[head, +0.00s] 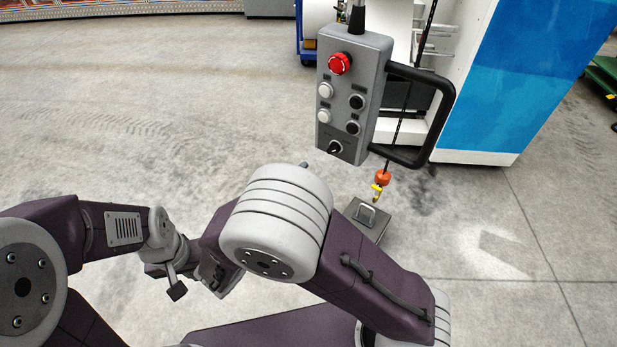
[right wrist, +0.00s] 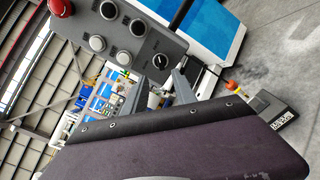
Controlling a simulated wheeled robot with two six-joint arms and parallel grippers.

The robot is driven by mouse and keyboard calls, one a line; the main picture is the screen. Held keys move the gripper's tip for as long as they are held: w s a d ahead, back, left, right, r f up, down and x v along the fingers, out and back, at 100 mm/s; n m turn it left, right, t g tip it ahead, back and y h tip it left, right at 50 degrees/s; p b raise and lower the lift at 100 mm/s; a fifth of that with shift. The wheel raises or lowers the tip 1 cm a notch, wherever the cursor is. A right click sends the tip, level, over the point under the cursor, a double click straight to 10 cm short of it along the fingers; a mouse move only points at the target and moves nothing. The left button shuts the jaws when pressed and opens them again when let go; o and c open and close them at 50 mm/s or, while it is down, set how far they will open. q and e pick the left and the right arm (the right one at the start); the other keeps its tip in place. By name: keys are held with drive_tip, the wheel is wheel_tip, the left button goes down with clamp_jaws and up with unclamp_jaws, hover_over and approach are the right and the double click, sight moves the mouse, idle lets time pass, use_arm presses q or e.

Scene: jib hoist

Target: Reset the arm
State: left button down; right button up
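The grey control pendant (head: 349,90) hangs upright in the head view, with a red mushroom button (head: 340,64), pale and black buttons, a lower selector knob (head: 335,147) and a black side handle (head: 440,120). In the right wrist view the pendant (right wrist: 120,35) is tilted, its knob (right wrist: 160,61) near my right gripper (right wrist: 166,92). That gripper's two fingers are apart, with nothing seen between them. In the head view my right arm's elbow hides most of it. My left gripper (head: 190,282) is low at left, away from the pendant; its fingers are unclear.
An orange hook ball (head: 382,178) with a yellow hook hangs at the handle of a dark grey block (head: 372,222) on the floor. A blue and white cabinet (head: 530,70) stands behind at right. The concrete floor at left is clear.

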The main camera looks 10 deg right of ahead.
drive_tip(key=s+d+f+m+g+y, duration=0.1)
drive_tip(key=s+d+f+m+g, duration=0.5)
drive_tip(key=d+g, duration=0.4)
drive_tip(key=s+d+f+m+g+y, duration=0.1)
drive_tip(key=s+f+m+g+y, duration=0.4)
drive_tip(key=f+y, duration=0.35)
drive_tip(key=w+m+t+y, duration=0.1)
drive_tip(key=m, duration=0.1)
drive_tip(key=a+m+t+y, duration=0.1)
drive_tip(key=m, duration=0.1)
drive_tip(key=w+a+m+t+y, duration=0.1)
drive_tip(key=m+t+y, duration=0.1)
drive_tip(key=shift+w+f, duration=0.2)
drive_tip(key=shift+w, duration=0.1)
